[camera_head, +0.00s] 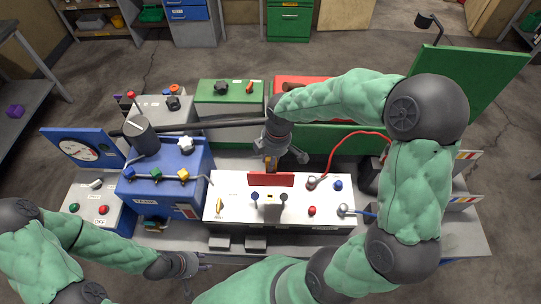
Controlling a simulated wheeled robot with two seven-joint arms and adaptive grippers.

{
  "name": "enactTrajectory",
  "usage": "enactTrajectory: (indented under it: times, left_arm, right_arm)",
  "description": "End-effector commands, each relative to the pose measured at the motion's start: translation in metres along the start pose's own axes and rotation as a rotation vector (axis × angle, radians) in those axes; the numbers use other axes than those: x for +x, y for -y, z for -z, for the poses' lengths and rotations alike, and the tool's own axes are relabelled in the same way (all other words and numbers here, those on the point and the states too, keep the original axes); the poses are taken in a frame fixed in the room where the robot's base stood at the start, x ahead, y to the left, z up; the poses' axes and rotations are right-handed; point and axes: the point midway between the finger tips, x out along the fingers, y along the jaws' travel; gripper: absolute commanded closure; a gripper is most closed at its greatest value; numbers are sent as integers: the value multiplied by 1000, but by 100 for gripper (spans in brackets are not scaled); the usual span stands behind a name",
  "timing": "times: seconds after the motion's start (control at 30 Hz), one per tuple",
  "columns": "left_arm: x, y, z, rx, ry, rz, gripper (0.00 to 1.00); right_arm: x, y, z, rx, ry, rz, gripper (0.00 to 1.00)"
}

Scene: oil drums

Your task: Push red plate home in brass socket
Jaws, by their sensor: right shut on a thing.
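The red plate (262,180) is a wide flat piece standing on edge at the back middle of the white-topped box. My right gripper (271,162) reaches down from above, directly behind the plate, and is shut on it. The gripper's own body hides much of the grip. I cannot make out the brass socket for certain; a small brass-coloured piece (220,204) stands at the left of the white top. Whether the plate's lower edge sits in a socket cannot be told. My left gripper (190,275) is low at the left, in front of the bench; its fingers are too unclear to judge.
The white-topped box (328,226) carries knobs and a grey upright (272,212). A red cable (341,142) arches right of the plate. A blue box (160,190) with coloured valves stands left. A long dark bar (220,125) runs behind. A green panel (470,85) stands at back right.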

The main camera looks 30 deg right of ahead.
Motion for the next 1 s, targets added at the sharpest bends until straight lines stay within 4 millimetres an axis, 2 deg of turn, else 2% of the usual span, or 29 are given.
enactTrajectory:
  times: [0.03, 0.2, 0.4, 0.77, 1.0]
  left_arm:
    - [7, 3, 0, 0, 0, 0, 60]
    - [22, 8, 1, 0, 0, 0, 60]
    - [34, 12, 2, 0, 0, 0, 60]
    - [41, 15, 2, 0, -1, 0, 60]
    - [53, 19, 2, 0, -1, 0, 60]
  right_arm:
    - [11, 0, -1, 0, 0, 1, 100]
    - [39, -1, -5, 1, -1, 0, 100]
    - [63, -1, -8, 0, -2, 0, 100]
    - [76, -1, -9, 0, -3, 0, 100]
    - [91, -1, -11, 0, -3, 0, 100]
